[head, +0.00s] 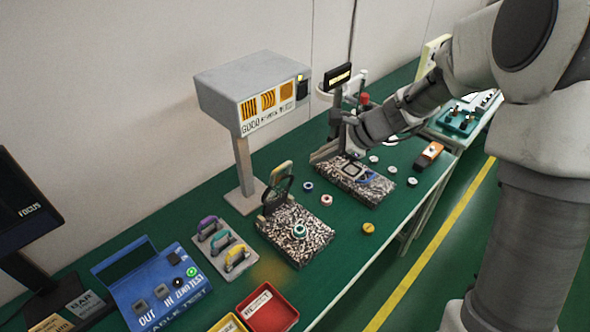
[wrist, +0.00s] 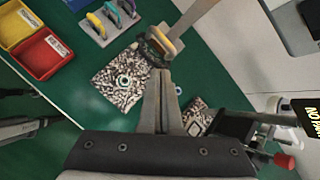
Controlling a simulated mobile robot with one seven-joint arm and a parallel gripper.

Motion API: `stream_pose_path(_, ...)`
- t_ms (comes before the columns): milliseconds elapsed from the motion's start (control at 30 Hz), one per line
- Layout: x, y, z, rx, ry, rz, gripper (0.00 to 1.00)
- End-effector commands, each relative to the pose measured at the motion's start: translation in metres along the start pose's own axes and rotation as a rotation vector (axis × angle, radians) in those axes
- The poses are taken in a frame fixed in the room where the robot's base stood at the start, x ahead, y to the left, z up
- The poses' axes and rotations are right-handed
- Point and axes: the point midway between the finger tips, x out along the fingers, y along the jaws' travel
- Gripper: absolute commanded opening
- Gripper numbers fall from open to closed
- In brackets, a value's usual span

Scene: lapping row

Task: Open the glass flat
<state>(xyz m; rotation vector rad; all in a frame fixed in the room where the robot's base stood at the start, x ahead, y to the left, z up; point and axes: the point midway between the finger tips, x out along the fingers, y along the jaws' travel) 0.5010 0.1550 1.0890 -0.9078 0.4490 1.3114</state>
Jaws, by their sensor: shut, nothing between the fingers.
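The glass flat (head: 277,192) appears to be the dark round frame with a yellow handle, tilted up at the back edge of a speckled block (head: 291,247). A pale green-and-white ring (head: 300,231) lies on that block. My gripper (wrist: 164,74) is shut and empty; any contact with the frame cannot be told. In the head view my arm reaches over a second speckled block (head: 375,190), which carries a small squarish frame (head: 353,170).
A grey lamp box (head: 255,90) on a post stands behind the blocks. A small display (head: 338,76) stands close to my arm. Handled gauges (head: 225,245), a blue console (head: 155,285) and a red tray (head: 268,309) are at left. Several small rings lie between the blocks.

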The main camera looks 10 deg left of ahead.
Motion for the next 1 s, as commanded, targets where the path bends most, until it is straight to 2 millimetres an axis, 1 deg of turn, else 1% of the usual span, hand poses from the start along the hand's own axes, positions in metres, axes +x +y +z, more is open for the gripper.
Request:
stream_pose_path(33, -0.009, 0.01, 0.003, 0.111, 0.008, -0.037, 0.0)
stream_pose_path(100, -0.02, 0.021, 0.006, 0.273, 0.013, -0.086, 0.0)
stream_pose_path(200, -0.032, 0.035, 0.006, 0.468, 0.014, -0.145, 0.0)
stream_pose_path(333, -0.041, 0.049, 0.006, 0.631, 0.009, -0.192, 0.0)
stream_pose_path(467, -0.042, 0.053, 0.005, 0.695, 0.006, -0.209, 0.0)
stream_pose_path(567, -0.033, 0.052, 0.003, 0.7, 0.006, -0.208, 0.0)
stream_pose_path(667, -0.017, 0.05, 0.002, 0.699, 0.007, -0.206, 0.0)
stream_pose_path(1000, 0.055, 0.036, -0.004, 0.696, 0.006, -0.205, 0.0)
